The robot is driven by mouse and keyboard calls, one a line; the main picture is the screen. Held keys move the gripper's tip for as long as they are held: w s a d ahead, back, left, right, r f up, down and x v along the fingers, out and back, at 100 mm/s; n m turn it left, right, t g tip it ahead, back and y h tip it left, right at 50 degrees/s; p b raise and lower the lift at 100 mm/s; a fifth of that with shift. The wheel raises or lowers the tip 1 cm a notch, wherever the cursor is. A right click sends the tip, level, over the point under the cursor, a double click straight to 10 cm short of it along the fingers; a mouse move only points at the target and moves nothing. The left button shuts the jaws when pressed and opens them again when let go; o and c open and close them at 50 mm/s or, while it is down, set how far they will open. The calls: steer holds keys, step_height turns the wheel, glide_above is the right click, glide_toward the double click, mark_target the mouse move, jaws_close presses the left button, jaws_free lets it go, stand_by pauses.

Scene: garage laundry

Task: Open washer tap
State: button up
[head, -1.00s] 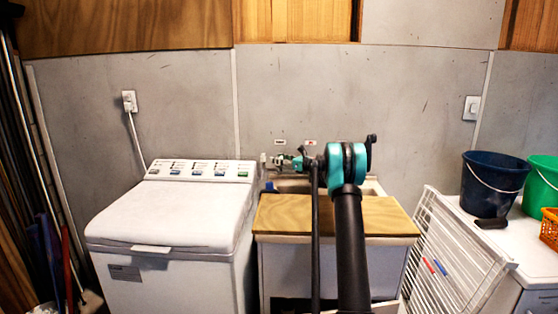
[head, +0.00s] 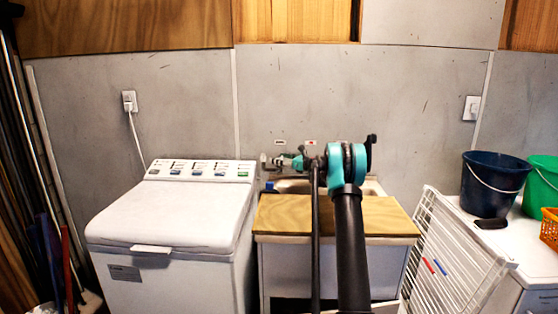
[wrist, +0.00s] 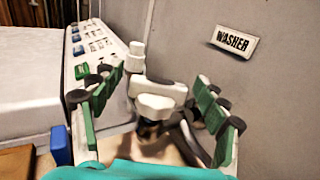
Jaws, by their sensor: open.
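The washer tap (wrist: 158,98) shows in the wrist view as a white handle and body close to the wall, below a label reading WASHER (wrist: 233,41). My gripper (wrist: 155,92) is open, with its green, dark-padded fingers on either side of the white handle. Whether either finger touches it I cannot tell. In the head view my gripper (head: 286,160) is at the wall above the sink, small and partly hidden by my arm. The tap's lower part is dark and unclear between the fingers.
The washing machine (head: 170,212) stands to the left, its control panel (wrist: 98,50) close to the left finger. A white rack (head: 452,255) and a dark blue bucket (head: 489,185) are at the right.

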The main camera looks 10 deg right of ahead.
step_height(320, 180, up, 10)
steer(key=shift+f, duration=0.1)
stand_by(0.4)
steer(key=shift+c, duration=0.2)
